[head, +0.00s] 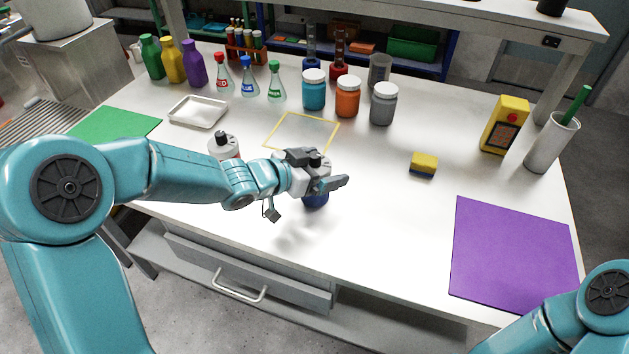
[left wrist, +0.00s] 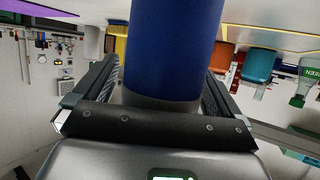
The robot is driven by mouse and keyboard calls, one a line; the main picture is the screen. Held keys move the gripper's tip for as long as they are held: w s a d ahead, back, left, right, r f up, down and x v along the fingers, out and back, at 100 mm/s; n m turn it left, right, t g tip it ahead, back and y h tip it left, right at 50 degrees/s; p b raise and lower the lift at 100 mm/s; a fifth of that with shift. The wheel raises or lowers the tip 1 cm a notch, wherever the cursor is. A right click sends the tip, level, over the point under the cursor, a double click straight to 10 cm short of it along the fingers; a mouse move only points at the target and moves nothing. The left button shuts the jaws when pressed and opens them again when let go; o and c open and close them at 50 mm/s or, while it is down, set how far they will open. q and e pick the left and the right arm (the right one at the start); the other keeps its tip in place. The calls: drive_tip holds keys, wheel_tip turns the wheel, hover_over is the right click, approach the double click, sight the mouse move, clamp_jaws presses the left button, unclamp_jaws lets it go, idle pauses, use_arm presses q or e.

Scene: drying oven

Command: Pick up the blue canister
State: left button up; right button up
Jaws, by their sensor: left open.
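The blue canister (head: 316,201) stands on the white table near its front edge, mostly hidden in the head view behind my left gripper (head: 324,181). In the left wrist view, which appears upside down, the blue canister (left wrist: 172,50) fills the space between the two dark fingers of my left gripper (left wrist: 160,92). The fingers are open, one on each side of it. Whether either finger touches it I cannot tell. My right arm shows at the bottom right of the head view, and its gripper is out of view.
A white bottle with a dark cap (head: 222,146) stands left of the gripper, partly behind my forearm. A yellow outlined square (head: 335,134) lies behind the gripper. Jars, including an orange one (head: 347,97), stand farther back. The table right of the gripper is clear up to the yellow sponge (head: 424,163) and purple mat (head: 512,250).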

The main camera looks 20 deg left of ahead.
use_arm(q)
drive_tip(key=c, duration=1.1)
drive_tip(key=shift+r, duration=0.1)
